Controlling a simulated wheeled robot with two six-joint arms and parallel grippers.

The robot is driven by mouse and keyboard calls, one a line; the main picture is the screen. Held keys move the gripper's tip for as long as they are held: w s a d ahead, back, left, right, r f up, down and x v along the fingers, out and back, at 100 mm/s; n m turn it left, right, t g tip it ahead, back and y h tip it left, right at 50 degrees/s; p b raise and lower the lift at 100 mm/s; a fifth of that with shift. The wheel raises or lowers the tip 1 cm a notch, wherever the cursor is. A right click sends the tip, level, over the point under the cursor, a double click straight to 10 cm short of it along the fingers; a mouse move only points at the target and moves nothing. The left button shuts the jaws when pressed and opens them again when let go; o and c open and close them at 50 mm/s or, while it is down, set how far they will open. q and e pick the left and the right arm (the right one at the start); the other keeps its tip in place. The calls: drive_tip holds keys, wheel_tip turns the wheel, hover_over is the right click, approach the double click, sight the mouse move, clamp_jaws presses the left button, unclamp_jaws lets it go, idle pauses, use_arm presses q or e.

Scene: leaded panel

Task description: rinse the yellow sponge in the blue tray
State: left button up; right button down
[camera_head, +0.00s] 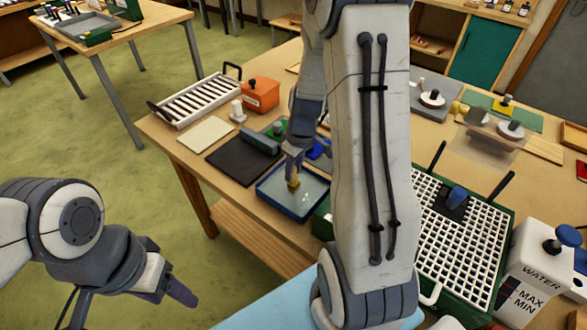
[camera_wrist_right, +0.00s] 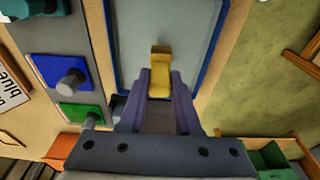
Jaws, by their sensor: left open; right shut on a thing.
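The blue tray (camera_head: 264,200) sits near the table's left front edge, with a pale grey inside that looks like water. Its blue rim also shows in the right wrist view (camera_wrist_right: 213,45). My right gripper (camera_head: 293,168) is shut on the yellow sponge (camera_head: 293,183), over the tray's inside. In the right wrist view the sponge (camera_wrist_right: 160,82) sticks out from between the purple fingers. I cannot tell whether it touches the tray's bottom or water. My left gripper (camera_head: 180,293) is open and empty, off the table at the lower left.
A dark mat (camera_head: 238,165) with a grey block (camera_head: 260,140) lies behind the tray. An orange box (camera_head: 261,95) and a slotted white rack (camera_head: 197,100) stand further back. A green crate with a white grid (camera_head: 460,250) and a water container (camera_head: 535,265) stand right of my arm.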

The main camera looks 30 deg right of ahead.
idle(0.3)
drive_tip(key=shift+r+p, duration=1.95)
drive_tip(key=shift+r, duration=0.55)
drive_tip(key=shift+r+p, duration=1.1)
drive_tip(key=shift+r, duration=0.4)
